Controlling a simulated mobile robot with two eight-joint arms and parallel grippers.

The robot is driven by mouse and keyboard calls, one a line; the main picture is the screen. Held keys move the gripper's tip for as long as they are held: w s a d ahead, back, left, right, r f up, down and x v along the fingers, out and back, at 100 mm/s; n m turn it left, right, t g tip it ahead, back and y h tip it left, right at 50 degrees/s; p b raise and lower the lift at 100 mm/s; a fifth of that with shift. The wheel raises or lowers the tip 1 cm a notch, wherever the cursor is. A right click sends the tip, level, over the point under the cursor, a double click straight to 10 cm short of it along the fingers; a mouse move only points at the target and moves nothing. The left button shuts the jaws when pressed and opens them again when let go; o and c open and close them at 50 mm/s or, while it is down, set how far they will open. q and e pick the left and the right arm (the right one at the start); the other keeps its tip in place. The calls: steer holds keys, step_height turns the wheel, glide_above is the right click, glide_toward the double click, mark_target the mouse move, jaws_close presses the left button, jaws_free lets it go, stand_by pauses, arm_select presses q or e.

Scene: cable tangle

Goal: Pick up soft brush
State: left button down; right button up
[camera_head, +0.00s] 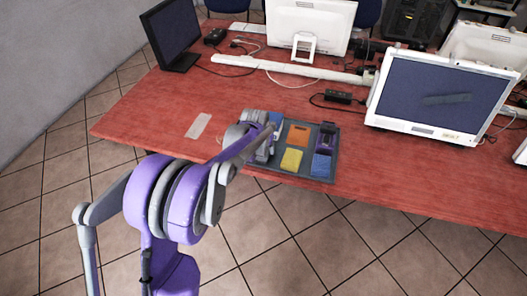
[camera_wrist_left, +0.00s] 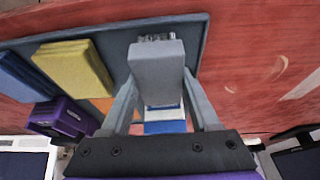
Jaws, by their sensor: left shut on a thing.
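In the left wrist view, a grey block-like thing (camera_wrist_left: 158,72) stands between the two fingers of my left gripper (camera_wrist_left: 160,88), and the gripper is shut on it. It has small dark and light bits at its far end and may be the soft brush. It is over or on the dark grey tray (camera_wrist_left: 118,40); I cannot tell if it touches the tray. In the head view, my left gripper (camera_head: 263,147) is at the left part of the tray (camera_head: 335,147), and my arm hides much of the held thing. My right gripper is not in view.
The tray also holds an orange block (camera_head: 298,134), a yellow block (camera_head: 291,160), a blue block (camera_head: 321,166) and a purple thing (camera_head: 327,138). A monitor (camera_head: 440,97) stands right of the tray. The red table (camera_head: 150,112) is mostly clear at left, except a pale strip (camera_head: 198,126).

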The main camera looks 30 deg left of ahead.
mark_target(263, 148)
arm_select(q)
step_height(263, 148, up, 10)
steer(key=shift+r+p, duration=0.1)
steer(key=shift+p, duration=0.4)
steer(key=c, duration=0.6)
jaws_free()
steer(key=shift+c, duration=0.2)
steer(key=c, duration=0.7)
steer(key=shift+a, duration=0.1)
